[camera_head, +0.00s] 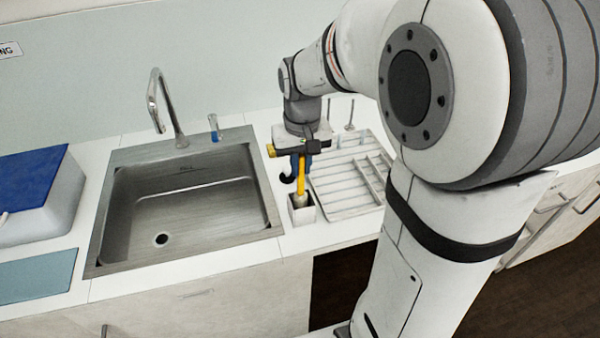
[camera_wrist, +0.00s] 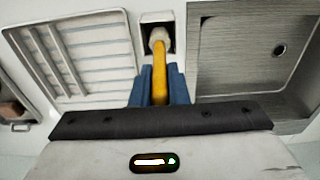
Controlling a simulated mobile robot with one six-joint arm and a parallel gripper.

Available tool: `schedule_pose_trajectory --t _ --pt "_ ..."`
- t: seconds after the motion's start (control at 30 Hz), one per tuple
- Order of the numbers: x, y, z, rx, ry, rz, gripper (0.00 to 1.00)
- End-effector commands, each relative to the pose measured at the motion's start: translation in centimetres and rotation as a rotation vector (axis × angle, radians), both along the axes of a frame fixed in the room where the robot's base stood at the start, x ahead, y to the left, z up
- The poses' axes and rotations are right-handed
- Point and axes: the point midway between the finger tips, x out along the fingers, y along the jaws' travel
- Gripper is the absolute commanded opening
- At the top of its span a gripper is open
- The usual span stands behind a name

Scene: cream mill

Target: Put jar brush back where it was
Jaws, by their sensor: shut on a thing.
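The jar brush (camera_head: 301,178) has a yellow handle and a pale bristle head. My gripper (camera_head: 300,163) is shut on its handle, with blue fingers pointing down. The brush hangs roughly upright, head down, at a small white square holder (camera_head: 303,215) between the sink and the drying rack. In the wrist view the brush (camera_wrist: 159,75) runs out from between my gripper's fingers (camera_wrist: 160,85). Its head lies over or inside the mouth of the holder (camera_wrist: 146,19). I cannot tell how deep the head sits.
The steel sink (camera_head: 185,215) with its tap (camera_head: 160,105) lies left of the holder. A white slatted drying rack (camera_head: 345,185) stands right of it. A blue-lidded box (camera_head: 50,215) and a teal mat (camera_head: 38,275) are at the far left. A dark hook-shaped thing (camera_head: 287,178) shows beside the brush.

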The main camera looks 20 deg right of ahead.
Motion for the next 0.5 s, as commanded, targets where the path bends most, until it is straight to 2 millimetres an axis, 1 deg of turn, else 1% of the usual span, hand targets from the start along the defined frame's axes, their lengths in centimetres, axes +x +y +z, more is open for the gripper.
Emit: schedule_pose_trajectory --t 0.03,0.1,0.2,0.5 --pt "-0.1 -0.1 -0.9 0.000 0.005 -0.002 0.00" --pt "-0.1 -0.1 -1.8 0.000 0.006 -0.003 0.00" --pt "-0.1 -0.2 -2.6 0.000 0.003 -0.004 0.00" --pt "0.0 -0.2 -2.9 0.000 0.000 -0.006 0.00"
